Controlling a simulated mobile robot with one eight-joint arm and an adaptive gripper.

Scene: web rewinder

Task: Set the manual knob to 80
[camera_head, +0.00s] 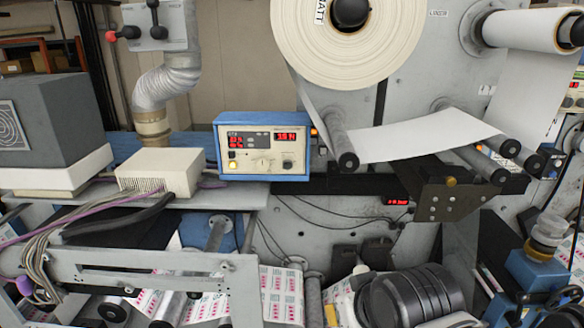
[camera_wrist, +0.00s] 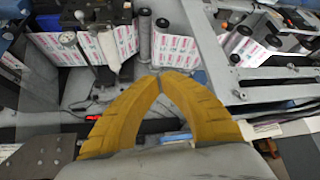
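A blue-framed control box (camera_head: 222,148) with a pale front panel stands left of the big paper roll in the head view. Its panel carries two red digital displays; the right display (camera_head: 286,136) is too small to read surely. A dark round knob (camera_head: 287,164) sits at its lower right and a pale knob (camera_head: 262,162) at lower middle. I cannot tell which is the manual knob or read its scale. In the wrist view, my gripper (camera_wrist: 160,79) shows two yellow fingers with tips together, nothing between them. It is not clearly seen in the head view.
A white box (camera_head: 160,172) and cables stand left of the control box. The paper roll (camera_head: 390,40) and rollers (camera_head: 347,160) are to its right. A metal frame (camera_head: 150,265) crosses below. The space directly before the panel looks clear.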

